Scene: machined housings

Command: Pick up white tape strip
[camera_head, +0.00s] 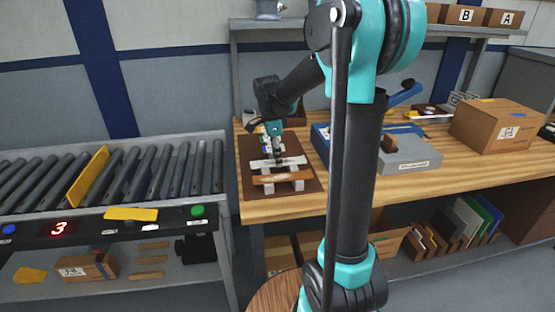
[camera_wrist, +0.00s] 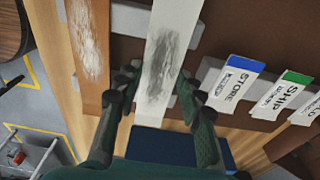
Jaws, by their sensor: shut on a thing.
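The white tape strip (camera_wrist: 167,45) has a dark grey smudge along its middle and runs between my fingers in the wrist view. In the head view the strip (camera_head: 296,160) lies across pale blocks on the brown board. My gripper (camera_wrist: 160,80) is shut on the strip, one finger along each long edge. In the head view my gripper (camera_head: 278,158) is down at the strip. The fingertip contact is too small to tell there.
An orange-brown strip (camera_wrist: 88,40) with white scuffs lies parallel beside it. Tags marked STORE (camera_wrist: 234,82) and SHIP (camera_wrist: 281,95) lie on the other side. The brown board (camera_head: 250,186) rests on the wooden bench (camera_head: 350,200). A blue tray and grey box (camera_head: 412,157) stand to the right.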

